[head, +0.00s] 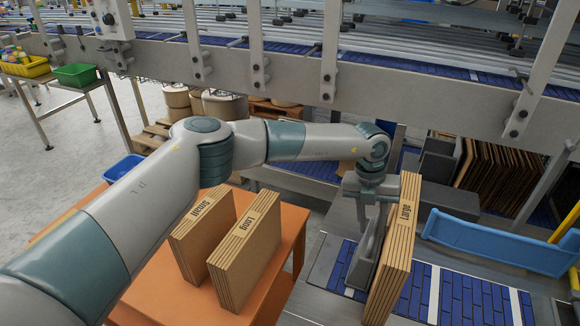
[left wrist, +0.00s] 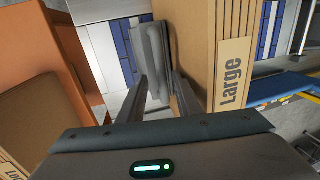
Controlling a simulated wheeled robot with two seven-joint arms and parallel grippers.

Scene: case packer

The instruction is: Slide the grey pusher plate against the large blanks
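The grey pusher plate (head: 364,256) stands upright on the blue-belted bed, just left of the large blanks (head: 396,252). The blanks are an upright brown cardboard stack marked "Large". My left gripper (head: 372,212) points down at the top of the plate. In the left wrist view, its two fingers (left wrist: 160,88) flank the grey plate (left wrist: 151,48) and look closed on it. The large blanks (left wrist: 205,55) are right beside the right finger. I cannot tell whether plate and blanks touch lower down. My right gripper is not in view.
Blanks marked "Long" (head: 245,250) and "Small" (head: 200,224) stand on an orange table (head: 165,288) to the left. A blue guard (head: 490,243) lies right of the large blanks, with bare belt (head: 465,300) in front. A conveyor frame (head: 420,90) crosses behind.

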